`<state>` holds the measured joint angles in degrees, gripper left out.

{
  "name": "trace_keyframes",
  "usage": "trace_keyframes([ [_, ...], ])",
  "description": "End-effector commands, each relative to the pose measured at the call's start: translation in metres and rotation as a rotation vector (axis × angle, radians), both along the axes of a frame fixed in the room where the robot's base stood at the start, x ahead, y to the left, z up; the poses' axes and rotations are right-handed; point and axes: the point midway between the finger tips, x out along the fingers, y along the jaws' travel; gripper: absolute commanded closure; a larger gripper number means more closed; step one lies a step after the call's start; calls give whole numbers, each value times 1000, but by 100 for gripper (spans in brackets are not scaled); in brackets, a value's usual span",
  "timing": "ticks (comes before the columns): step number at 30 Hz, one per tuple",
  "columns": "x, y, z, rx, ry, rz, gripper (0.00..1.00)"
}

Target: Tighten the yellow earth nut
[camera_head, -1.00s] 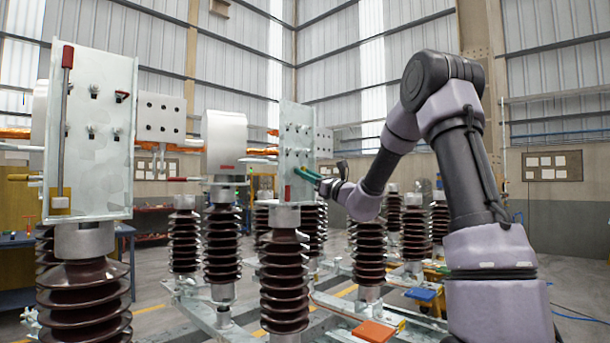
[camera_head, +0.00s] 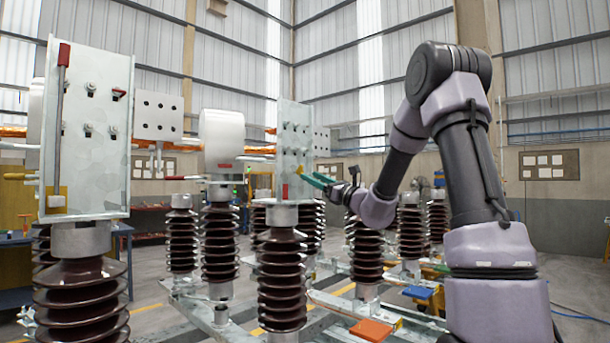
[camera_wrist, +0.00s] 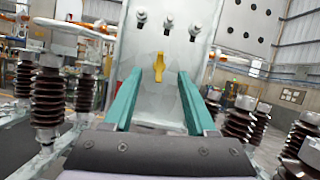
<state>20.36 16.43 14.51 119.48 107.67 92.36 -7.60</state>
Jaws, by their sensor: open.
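The yellow earth nut (camera_wrist: 160,67) shows in the wrist view, upright on the light metal plate (camera_wrist: 178,50), below a row of bolts. My gripper (camera_wrist: 157,83) is open, with its two teal fingers spread left and right of the nut's line. In the head view my gripper (camera_head: 306,178) is at the lower right side of the middle upright plate (camera_head: 292,140).
Bolts (camera_wrist: 167,25) stick out of the plate above the nut. Ribbed brown insulators (camera_head: 283,280) carry the plates, with more insulators (camera_head: 365,250) close to my arm. A large plate with a red-tipped lever (camera_head: 58,120) stands at left. An orange block (camera_head: 371,331) lies low in front.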

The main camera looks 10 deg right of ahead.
Motion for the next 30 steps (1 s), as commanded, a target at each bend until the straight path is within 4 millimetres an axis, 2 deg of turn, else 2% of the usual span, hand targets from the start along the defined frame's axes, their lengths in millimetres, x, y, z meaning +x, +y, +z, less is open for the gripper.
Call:
trace_keyframes([
  [6, -29, -24, -15, 1, 2, -2, 43],
  [10, -38, -31, -21, 1, 2, -1, 43],
  [30, -42, -33, -22, -2, 0, 2, 43],
])
